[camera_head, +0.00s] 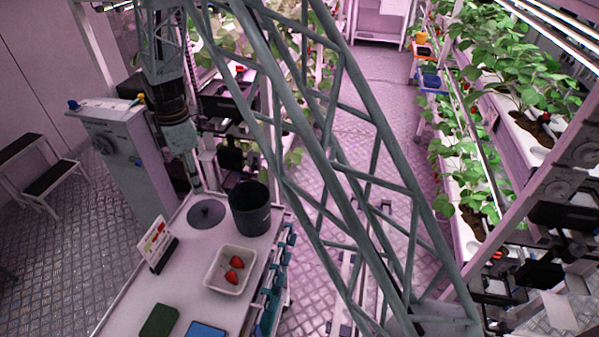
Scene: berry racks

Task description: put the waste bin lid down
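The waste bin (250,212) is a dark grey round bucket standing upright on the bench, with its top uncovered. The waste bin lid (207,214) is a flat grey disc to the left of the bin, near the back end of the bench. It looks level and at or very close to the bench top; I cannot tell whether it touches. My gripper (197,186) points down right over the lid, at its upper-left part. The fingers are small and dim, so whether they are closed on the lid's handle does not show.
The bench (190,290) also holds a white tray (216,284) with two strawberries, a small sign (157,247), a green item (159,320) and a blue item (206,330). A grey cabinet (125,160) stands behind left. Planted racks (490,130) line the right.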

